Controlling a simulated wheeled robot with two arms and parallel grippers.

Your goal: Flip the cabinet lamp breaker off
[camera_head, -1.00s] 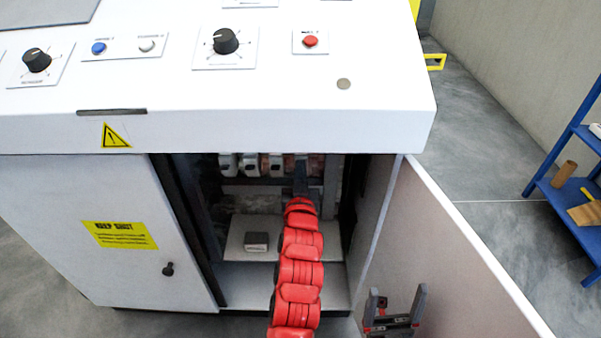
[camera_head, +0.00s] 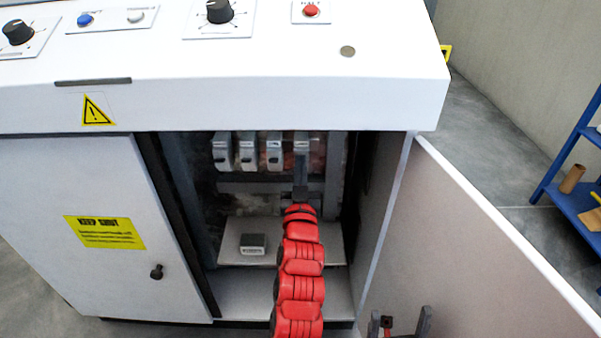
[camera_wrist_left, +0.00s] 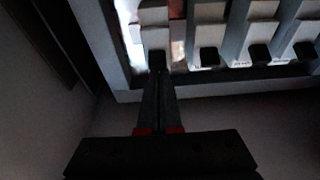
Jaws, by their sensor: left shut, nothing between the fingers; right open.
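Several white breakers (camera_head: 247,151) stand in a row inside the open cabinet; their labels cannot be read, so I cannot tell which is the lamp's. My left gripper (camera_head: 301,186) reaches into the cabinet, in front of and just below the rightmost breaker (camera_head: 302,146). In the left wrist view its closed fingertips (camera_wrist_left: 159,76) are at the dark lower end of the leftmost breaker (camera_wrist_left: 155,38). Contact cannot be told. The fingers hold nothing. My right gripper (camera_head: 400,322) is open and empty at the lower right, before the cabinet door, partly cut off by the frame.
The open cabinet door (camera_head: 470,250) extends at the right, and the closed left door (camera_head: 90,260) bears a yellow label. A small grey box (camera_head: 253,243) sits on the cabinet shelf (camera_head: 236,257). The console top (camera_head: 300,85) overhangs the opening. A blue rack (camera_head: 565,150) stands far right.

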